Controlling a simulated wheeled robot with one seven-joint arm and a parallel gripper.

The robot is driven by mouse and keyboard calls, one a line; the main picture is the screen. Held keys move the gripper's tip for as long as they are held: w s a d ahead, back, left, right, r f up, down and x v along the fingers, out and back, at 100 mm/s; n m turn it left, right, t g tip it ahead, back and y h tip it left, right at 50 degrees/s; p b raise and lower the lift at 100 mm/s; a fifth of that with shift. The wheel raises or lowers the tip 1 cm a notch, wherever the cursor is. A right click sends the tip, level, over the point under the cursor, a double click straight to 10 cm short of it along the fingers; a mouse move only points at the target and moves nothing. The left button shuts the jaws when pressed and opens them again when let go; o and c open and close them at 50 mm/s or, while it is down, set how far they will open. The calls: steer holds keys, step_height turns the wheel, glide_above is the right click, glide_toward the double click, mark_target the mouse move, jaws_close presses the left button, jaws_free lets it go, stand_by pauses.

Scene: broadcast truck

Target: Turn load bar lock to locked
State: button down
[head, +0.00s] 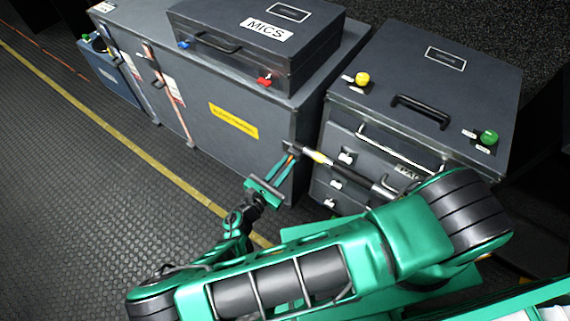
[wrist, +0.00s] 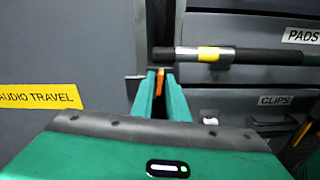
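The load bar (head: 342,167) spans the front of the right-hand drawer case, with a dark padded sleeve and a yellow band. In the wrist view the load bar (wrist: 245,55) runs level to the right from a dark upright at the case gap. Its orange lock lever (wrist: 160,80) points down below the bar's left end. My gripper (wrist: 160,90) has its teal fingers close together, one on each side of the lever, and looks shut on it. In the head view my gripper (head: 282,170) is at the bar's left end. The fingers hide part of the lever.
A dark case with a yellow label (head: 233,120) stands left, with a MICS case (head: 262,50) on top. The right case carries a yellow knob (head: 362,78), a green knob (head: 489,138) and a handle (head: 420,110). The floor (head: 80,200) at left is clear.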

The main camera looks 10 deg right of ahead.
steer(key=shift+m, duration=0.4)
steer(key=m, duration=0.3)
steer(key=shift+m, duration=0.3)
steer(key=m, duration=0.3)
steer(key=shift+f+m, duration=0.1)
steer(key=shift+m, duration=0.2)
steer(key=m, duration=0.4)
steer(key=shift+s+f+m, duration=0.1)
steer(key=shift+m, duration=0.2)
steer(key=shift+f+m, duration=0.1)
steer(key=shift+m, duration=1.7)
steer(key=shift+s, duration=0.1)
steer(key=c, duration=1.9)
jaws_free()
steer(key=shift+d, duration=0.1)
steer(key=v, duration=1)
steer(key=shift+s+a, duration=0.2)
steer(key=shift+a, duration=0.1)
